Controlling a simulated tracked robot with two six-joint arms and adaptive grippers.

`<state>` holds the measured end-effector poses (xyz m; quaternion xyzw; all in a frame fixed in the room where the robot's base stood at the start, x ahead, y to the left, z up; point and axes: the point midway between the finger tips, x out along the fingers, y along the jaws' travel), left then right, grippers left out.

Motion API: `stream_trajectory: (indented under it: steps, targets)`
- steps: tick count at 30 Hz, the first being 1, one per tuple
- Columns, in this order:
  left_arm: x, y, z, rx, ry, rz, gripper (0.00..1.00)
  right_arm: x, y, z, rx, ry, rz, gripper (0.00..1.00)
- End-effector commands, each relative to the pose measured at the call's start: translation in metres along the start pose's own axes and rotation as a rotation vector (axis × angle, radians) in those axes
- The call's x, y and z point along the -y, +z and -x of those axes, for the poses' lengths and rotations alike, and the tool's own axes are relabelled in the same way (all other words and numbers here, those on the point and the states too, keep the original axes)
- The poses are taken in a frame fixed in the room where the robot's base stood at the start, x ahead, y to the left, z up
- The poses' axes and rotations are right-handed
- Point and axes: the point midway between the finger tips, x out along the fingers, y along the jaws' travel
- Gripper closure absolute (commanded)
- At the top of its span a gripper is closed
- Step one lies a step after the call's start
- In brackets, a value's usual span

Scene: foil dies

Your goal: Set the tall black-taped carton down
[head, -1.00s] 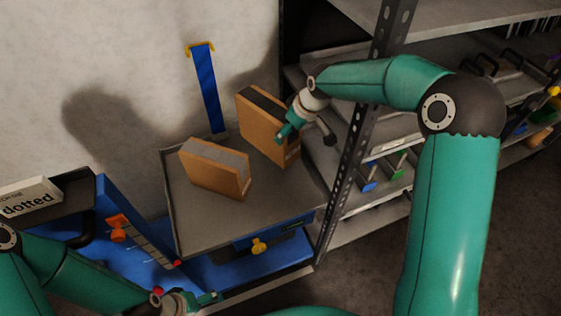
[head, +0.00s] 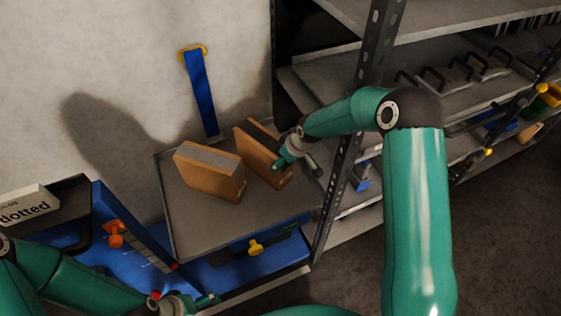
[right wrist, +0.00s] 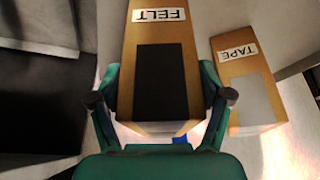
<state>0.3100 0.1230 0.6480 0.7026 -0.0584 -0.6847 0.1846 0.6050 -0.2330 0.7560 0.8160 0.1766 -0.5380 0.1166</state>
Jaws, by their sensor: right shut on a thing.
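The tall black-taped carton (head: 256,152) is brown and stands upright, or nearly so, at the right part of the grey tray top. Its base is at or very close to the surface; I cannot tell if it touches. My right gripper (head: 284,154) is shut on it from the right. In the right wrist view the carton (right wrist: 165,85), labelled FELT with a black panel, sits between the fingers (right wrist: 163,97). My left gripper (head: 204,299) is low in the head view, away from the cartons; its jaw opening is unclear.
A grey-taped carton (head: 208,176), labelled TAPE in the right wrist view (right wrist: 243,85), stands just left. The tray top (head: 205,235) has bare room in front. A shelf post (head: 345,165) rises close on the right. A blue strap (head: 201,95) hangs behind.

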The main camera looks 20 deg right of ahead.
Motion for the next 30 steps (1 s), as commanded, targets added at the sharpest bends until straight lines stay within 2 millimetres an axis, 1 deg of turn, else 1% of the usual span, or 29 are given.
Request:
stream_trajectory:
  steps: [3,4,7,8,20,23,26,30]
  targets:
    - [0.000,0.000,0.000,0.000,0.000,0.000,0.00,0.001,0.002,-0.001,0.006,-0.002,0.001,0.89]
    - [0.000,0.000,0.000,0.000,0.000,0.000,0.00,0.002,0.004,-0.002,0.011,-0.005,0.001,0.19]
    - [0.000,0.000,-0.001,0.000,0.000,0.000,0.00,0.002,0.004,-0.002,0.011,-0.005,0.001,0.02]
    - [0.000,0.000,-0.001,0.000,0.000,0.000,0.00,0.002,0.004,-0.002,0.010,-0.005,0.001,0.00]
    - [0.000,0.000,-0.001,0.000,0.000,0.000,0.00,0.001,0.002,0.002,0.007,-0.003,0.002,0.00]
    - [0.001,0.000,-0.001,0.000,0.000,0.000,0.00,0.001,0.001,0.010,0.007,-0.003,0.002,0.00]
    - [0.001,0.000,-0.002,0.000,0.000,0.000,0.00,0.001,0.001,0.024,0.005,-0.002,0.002,0.00]
    - [0.002,0.000,-0.004,0.000,0.000,0.000,0.00,0.001,0.000,0.052,0.003,0.000,0.003,0.00]
